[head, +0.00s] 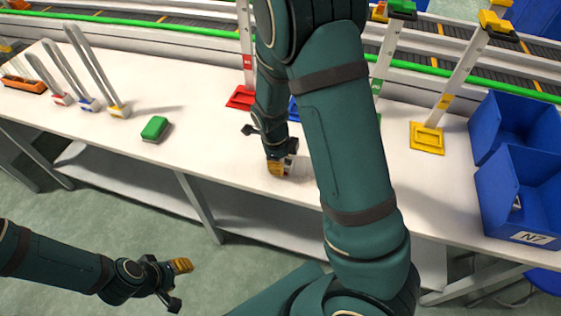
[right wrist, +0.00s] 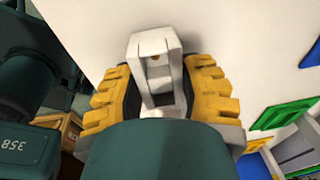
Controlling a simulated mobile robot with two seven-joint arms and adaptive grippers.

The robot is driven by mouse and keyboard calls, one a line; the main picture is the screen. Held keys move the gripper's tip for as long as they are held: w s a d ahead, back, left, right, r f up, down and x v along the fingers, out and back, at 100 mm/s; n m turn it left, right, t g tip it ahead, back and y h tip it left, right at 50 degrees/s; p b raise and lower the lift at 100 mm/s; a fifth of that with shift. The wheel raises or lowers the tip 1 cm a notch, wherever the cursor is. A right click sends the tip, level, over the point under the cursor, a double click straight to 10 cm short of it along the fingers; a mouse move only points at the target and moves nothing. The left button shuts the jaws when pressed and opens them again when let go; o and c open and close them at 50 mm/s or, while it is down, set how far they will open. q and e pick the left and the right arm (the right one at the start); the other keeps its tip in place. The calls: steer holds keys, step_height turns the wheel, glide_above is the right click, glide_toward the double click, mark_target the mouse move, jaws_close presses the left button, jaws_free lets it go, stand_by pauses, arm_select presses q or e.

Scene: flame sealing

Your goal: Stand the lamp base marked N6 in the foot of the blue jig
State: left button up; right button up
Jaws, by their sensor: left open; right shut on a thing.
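My right gripper (head: 281,166) is low over the white table front, shut on a pale grey lamp base. In the right wrist view this lamp base (right wrist: 153,62) sits between the yellow fingers; no N6 mark is readable on it. The blue jig (head: 293,108) is mostly hidden behind my right arm in the head view, with only a bit of its foot showing. A blue foot (right wrist: 301,84) shows at the right of the wrist view, apart from the gripper. My left gripper (head: 178,284) is open and empty, off the table over the floor.
The red jig (head: 241,98) and yellow jig (head: 427,139) stand either side; the green jig (head: 378,86) is partly hidden. Blue bins, one marked N7 (head: 530,238), are at right. A green block (head: 155,129) and several looped tubes (head: 90,65) stand left.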

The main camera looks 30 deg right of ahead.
steer(key=shift+r, duration=0.1)
steer(key=o, duration=1.1)
